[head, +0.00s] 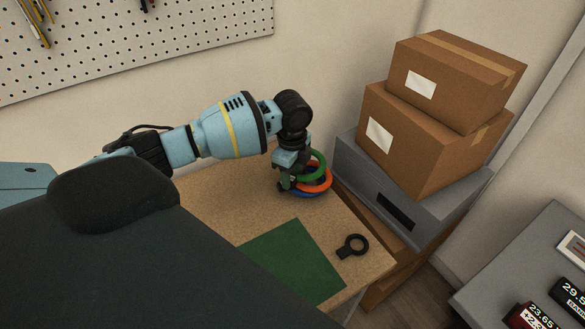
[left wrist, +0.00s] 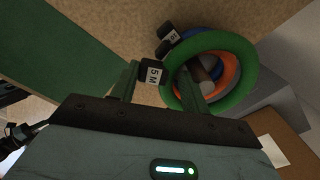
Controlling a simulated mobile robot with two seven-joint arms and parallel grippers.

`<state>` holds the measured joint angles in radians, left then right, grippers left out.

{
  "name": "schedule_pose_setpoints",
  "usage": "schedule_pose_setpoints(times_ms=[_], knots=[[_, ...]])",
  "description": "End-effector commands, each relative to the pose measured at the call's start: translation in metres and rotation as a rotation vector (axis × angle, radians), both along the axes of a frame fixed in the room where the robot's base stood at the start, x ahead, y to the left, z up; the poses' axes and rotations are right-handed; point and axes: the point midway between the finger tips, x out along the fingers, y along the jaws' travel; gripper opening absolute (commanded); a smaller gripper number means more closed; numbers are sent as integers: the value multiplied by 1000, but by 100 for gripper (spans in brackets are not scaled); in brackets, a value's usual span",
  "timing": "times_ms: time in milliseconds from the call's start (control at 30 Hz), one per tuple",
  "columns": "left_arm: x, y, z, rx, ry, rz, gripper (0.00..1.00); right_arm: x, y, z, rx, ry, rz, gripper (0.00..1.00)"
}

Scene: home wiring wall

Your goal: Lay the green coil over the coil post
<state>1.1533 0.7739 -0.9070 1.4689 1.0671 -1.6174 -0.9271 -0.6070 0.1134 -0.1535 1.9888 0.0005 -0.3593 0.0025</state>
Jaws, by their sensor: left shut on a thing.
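The green coil (head: 320,162) hangs tilted from my left gripper (head: 284,184) at the far right end of the wooden bench. In the left wrist view, the fingers (left wrist: 160,82) are shut on its black "5 M" tag, and the green ring (left wrist: 246,84) is nearest the camera. The orange coil (head: 324,184) and the blue coil (head: 308,194) lie beneath it. A short dark and brown piece (left wrist: 207,68), apparently the coil post, shows through the green ring. Whether the green ring is around its top or only above it, I cannot tell. My right gripper is out of view.
The bench (head: 225,190) carries a green mat (head: 290,262) and a black ring-shaped tool (head: 352,246). A grey case (head: 365,185) with cardboard boxes (head: 430,140) stands close right of the coils. A pegboard (head: 150,45) hangs behind. A grey table (head: 520,260) is at right.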

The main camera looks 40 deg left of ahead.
Motion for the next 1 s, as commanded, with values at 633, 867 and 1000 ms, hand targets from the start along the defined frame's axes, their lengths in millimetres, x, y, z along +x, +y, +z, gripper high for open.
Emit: schedule_pose_setpoints(times_ms=[633,867,1000], knots=[[0,0,-5,-1,0,0,11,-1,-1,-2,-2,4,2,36],[0,0,-11,0,0,1,11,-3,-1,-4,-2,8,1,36],[0,0,-15,0,-1,1,11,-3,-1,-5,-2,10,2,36]])
